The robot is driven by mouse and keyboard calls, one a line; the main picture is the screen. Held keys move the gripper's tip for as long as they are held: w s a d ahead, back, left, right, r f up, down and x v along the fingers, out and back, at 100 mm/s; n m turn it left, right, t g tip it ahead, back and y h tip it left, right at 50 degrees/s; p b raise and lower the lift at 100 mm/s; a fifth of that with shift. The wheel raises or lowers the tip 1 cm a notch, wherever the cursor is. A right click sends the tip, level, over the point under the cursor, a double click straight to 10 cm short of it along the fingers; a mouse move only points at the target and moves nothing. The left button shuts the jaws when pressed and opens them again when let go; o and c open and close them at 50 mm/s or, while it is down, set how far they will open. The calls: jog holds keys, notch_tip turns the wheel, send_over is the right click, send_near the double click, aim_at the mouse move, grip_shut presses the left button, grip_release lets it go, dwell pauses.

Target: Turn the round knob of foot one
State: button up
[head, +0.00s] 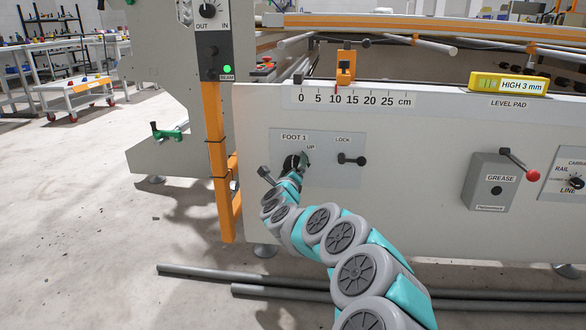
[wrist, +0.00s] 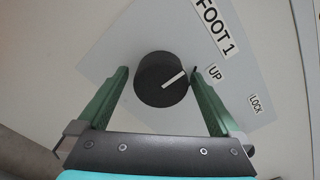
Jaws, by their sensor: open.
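The round black knob of foot one (wrist: 162,80) sits on a grey plate labelled FOOT 1, with a white pointer line aimed toward the UP label (wrist: 215,73). My gripper (wrist: 158,82) has its two green fingers spread, one on each side of the knob. A clear gap shows at the left finger; the right fingertip is close to the knob, and I cannot tell if it touches. In the head view my gripper (head: 299,161) reaches the FOOT 1 plate (head: 331,140) and hides most of the knob.
A LOCK lever (head: 352,160) is right of the knob on the same plate. An orange upright (head: 219,150) stands to the left. Grey pipes (head: 330,292) lie on the floor below.

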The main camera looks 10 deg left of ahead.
jog(key=shift+c, duration=0.2)
jog(key=c, duration=1.3)
jog(key=shift+d+n, duration=0.1)
jog(key=shift+n, duration=0.3)
